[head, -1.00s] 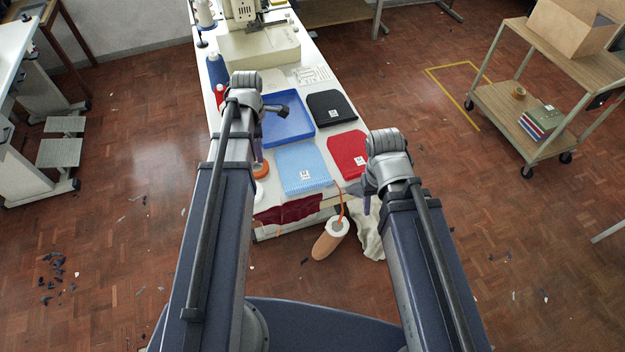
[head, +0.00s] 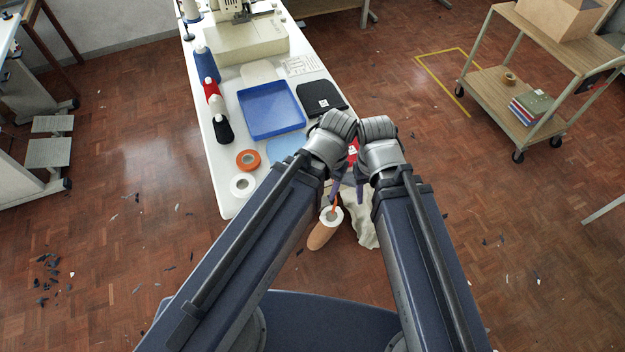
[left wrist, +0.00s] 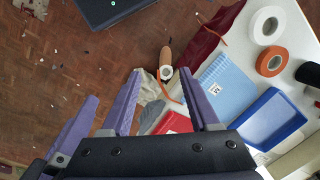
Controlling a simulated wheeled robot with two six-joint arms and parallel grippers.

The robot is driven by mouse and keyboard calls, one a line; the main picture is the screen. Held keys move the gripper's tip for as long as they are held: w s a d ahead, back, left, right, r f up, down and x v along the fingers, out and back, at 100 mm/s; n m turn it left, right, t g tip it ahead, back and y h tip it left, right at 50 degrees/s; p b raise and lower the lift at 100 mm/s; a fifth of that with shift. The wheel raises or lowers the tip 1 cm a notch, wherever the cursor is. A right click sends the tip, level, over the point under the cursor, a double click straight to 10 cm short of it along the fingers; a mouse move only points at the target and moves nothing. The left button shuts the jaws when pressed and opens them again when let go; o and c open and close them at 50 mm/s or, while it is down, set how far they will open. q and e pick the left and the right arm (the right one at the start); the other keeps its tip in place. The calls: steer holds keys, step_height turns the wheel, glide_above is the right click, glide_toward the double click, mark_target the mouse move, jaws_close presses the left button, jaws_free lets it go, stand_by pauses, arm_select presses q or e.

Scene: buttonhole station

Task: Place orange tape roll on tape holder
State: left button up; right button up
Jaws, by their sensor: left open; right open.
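The orange tape roll (head: 248,159) lies flat on the left part of the white table, beside a white roll (head: 242,185). Both rolls also show in the left wrist view, the orange one (left wrist: 272,61) at the upper right. My left gripper (head: 334,190) is open and empty at the table's front edge, well right of the orange roll; its spread fingers show in the left wrist view (left wrist: 160,72). My right gripper (head: 361,190) is close beside it, open, partly hidden by its wrist. I cannot pick out a tape holder.
A blue tray (head: 271,110), black cloth (head: 321,97) and light blue cloth (head: 287,144) lie on the table. Several thread cones (head: 222,130) line its left edge. A peach cylinder (head: 323,234) and pale cloth (head: 359,221) are below the front edge. A trolley (head: 528,110) stands right.

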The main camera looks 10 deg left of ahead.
arm_select(q)
steer(key=n+t+h+b, duration=0.1)
steer(key=n+t+b, duration=0.1)
steer(key=n+b, duration=0.35)
glide_above(239, 159)
steer(key=f, duration=0.3)
steer(key=f+p, duration=0.1)
steer(key=shift+s+f, duration=0.3)
steer(key=shift+f, duration=0.05)
steer(key=shift+w+f+b, duration=0.15)
steer(key=shift+f+b, duration=1.15)
steer(key=shift+b, duration=0.05)
steer(key=shift+f, duration=0.1)
step_height(239, 159, down, 5)
steer(key=b, duration=0.5)
steer(key=shift+w, duration=0.15)
jaws_close()
